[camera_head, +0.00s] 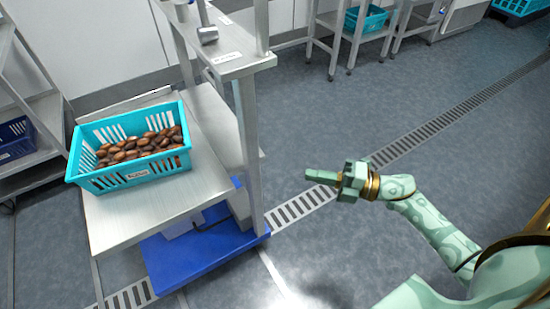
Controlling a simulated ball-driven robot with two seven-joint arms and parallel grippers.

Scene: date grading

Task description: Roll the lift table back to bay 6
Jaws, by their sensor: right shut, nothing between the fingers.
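The lift table appears to be the steel top (140,218) over a blue base (200,252) at the left. A turquoise slotted crate (128,178) of brown dates (140,147) sits on the top. My right gripper (312,175) is shut and empty, held over the floor to the right of the table and apart from it. My left gripper is out of view. No bay number is readable.
A steel frame (252,140) with a labelled upper plate (225,62) stands close against the table's right side. A rack with a dark blue crate (14,140) is at far left. Low stands hold a turquoise crate (366,19) at the back. A drain grate (420,135) crosses open floor.

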